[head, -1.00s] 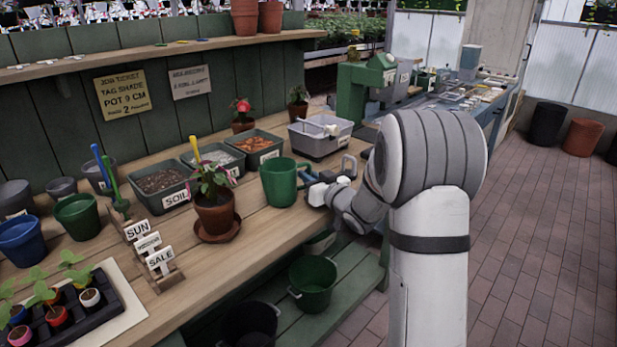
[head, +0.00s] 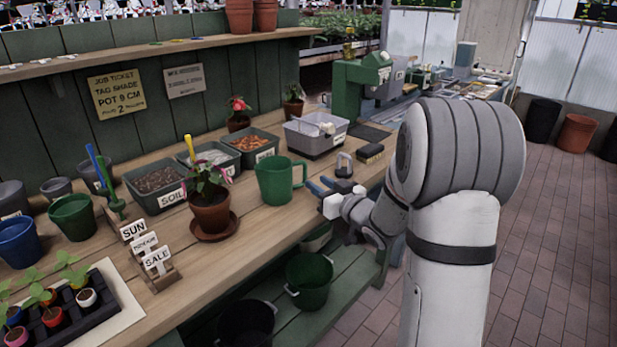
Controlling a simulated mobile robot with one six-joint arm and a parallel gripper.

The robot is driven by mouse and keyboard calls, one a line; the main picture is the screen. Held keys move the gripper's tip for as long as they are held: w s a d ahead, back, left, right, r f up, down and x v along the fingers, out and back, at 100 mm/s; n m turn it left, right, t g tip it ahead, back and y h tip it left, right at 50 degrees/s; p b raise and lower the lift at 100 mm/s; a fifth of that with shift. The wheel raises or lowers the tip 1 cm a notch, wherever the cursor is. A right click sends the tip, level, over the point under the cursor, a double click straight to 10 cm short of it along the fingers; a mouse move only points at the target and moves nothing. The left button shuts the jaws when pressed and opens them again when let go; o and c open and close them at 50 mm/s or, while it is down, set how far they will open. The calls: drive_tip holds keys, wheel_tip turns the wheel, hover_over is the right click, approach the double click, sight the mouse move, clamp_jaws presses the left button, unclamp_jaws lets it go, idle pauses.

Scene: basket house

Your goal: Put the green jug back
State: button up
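The green jug (head: 274,182) stands upright on the wooden bench near its front edge. Its handle points right, toward my gripper. My wrist and arm come in from the right.
A potted plant on a saucer (head: 214,228) stands left of the jug. Behind are a soil tray (head: 156,187), other filled trays and a grey tub (head: 315,138). A black block (head: 370,153) lies at the right.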

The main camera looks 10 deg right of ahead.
drive_tip(key=s+d+f+m+g+h, duration=0.1)
drive_tip(key=s+d+m+g+h, duration=0.1)
drive_tip(key=s+g+h, duration=0.4)
drive_tip(key=s+d+f+m+g+h, duration=0.1)
drive_tip(key=s+d+f+m+h, duration=0.15)
drive_tip(key=s, duration=0.55)
drive_tip(key=s+a+g, duration=0.3)
drive_tip(key=s, duration=0.6)
drive_tip(key=s+a+f+g, duration=0.1)
drive_tip(key=s+a+g, duration=0.3)
drive_tip(key=s, duration=0.6)
drive_tip(key=shift+a+g+y, duration=0.25)
drive_tip(key=shift+g+y, duration=0.05)
drive_tip(key=shift+y, duration=0.15)
drive_tip(key=shift+f, duration=0.1)
